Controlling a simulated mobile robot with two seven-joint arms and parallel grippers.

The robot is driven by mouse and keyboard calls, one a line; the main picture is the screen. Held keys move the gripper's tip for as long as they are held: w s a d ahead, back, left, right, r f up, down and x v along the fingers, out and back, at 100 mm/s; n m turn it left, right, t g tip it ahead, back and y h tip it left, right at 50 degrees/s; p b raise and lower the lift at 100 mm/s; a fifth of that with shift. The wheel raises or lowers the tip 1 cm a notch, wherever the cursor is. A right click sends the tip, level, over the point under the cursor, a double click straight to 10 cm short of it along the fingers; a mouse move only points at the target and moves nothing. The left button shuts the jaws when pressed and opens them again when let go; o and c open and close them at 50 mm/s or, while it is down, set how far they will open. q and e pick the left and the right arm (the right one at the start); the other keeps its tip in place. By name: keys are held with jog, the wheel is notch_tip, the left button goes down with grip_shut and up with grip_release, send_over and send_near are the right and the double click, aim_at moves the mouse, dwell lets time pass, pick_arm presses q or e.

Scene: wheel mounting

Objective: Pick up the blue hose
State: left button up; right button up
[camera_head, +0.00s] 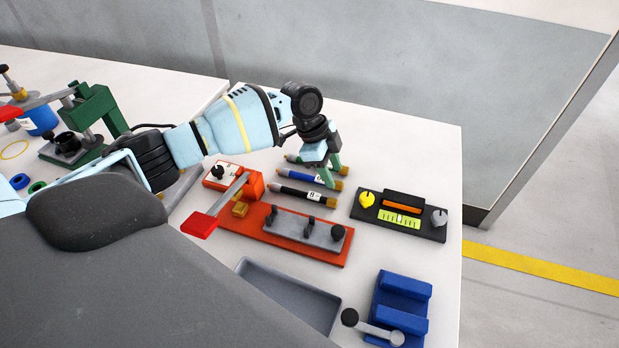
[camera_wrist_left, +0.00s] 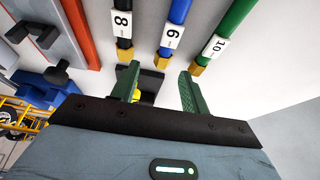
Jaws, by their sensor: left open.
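The blue hose (camera_head: 299,173) lies on the white table between a green hose (camera_head: 296,158) and a black hose (camera_head: 290,190). It has a brass end and a white label. In the left wrist view the blue hose (camera_wrist_left: 179,12) shows label 6, and its brass end lies ahead of the space between my green fingertips. My left gripper (camera_head: 332,170) is open and empty, pointing down over the right ends of the hoses. In the head view it hides part of them. I cannot tell the exact height of the fingertips above the hose. My right gripper is not in view.
The black hose (camera_wrist_left: 122,20) and green hose (camera_wrist_left: 222,40) lie close on either side. A black gauge block (camera_head: 398,216) with a yellow knob sits to the right. An orange-red fixture (camera_head: 262,240), grey tray (camera_head: 250,268) and blue block (camera_head: 402,290) lie nearer.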

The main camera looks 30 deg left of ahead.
aim_at(338, 182)
pick_arm(q)
jog(key=shift+x, duration=1.95)
jog(key=shift+w+a, duration=0.1)
jog(key=shift+w, duration=0.05)
jog(key=shift+c, duration=0.4)
grip_shut()
